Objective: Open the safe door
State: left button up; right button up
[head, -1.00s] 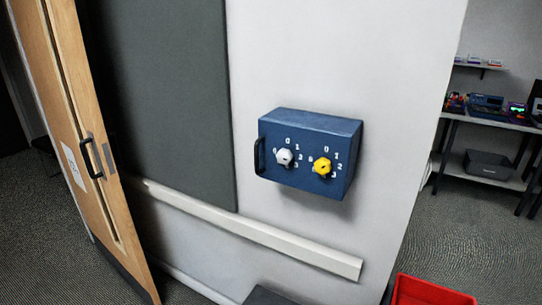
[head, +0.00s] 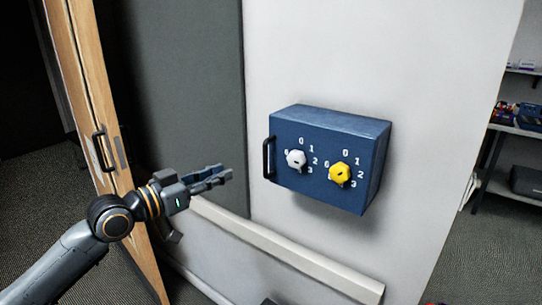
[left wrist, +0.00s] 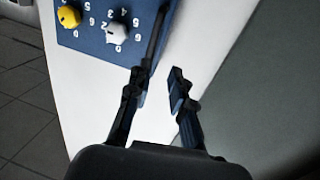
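A blue safe (head: 322,200) is fixed to the white wall, its door facing me and shut. A black handle (head: 268,157) runs up the left edge of the door. A white dial (head: 296,159) and a yellow dial (head: 340,174) sit on the door with numbers around them. My left gripper (head: 226,174) is left of the handle, apart from it, with nothing between its fingers. In the left wrist view the gripper (left wrist: 160,84) has its fingers spread, and the handle (left wrist: 156,38) shows just beyond them. My right gripper is not in view.
A dark grey panel (head: 190,90) covers the wall left of the safe. A pale rail (head: 290,255) runs along the wall below it. A wooden door (head: 95,150) stands at the left. Shelves (head: 515,135) with items stand at the far right.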

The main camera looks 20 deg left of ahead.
pick_arm(q)
jog(key=r, duration=0.1)
jog(key=p, duration=0.5)
send_over(266, 173)
jog(key=shift+w+a+r, duration=0.1)
jog(key=shift+w+a, duration=0.05)
jog(key=shift+w, duration=0.15)
jog(key=shift+c, duration=0.3)
grip_shut()
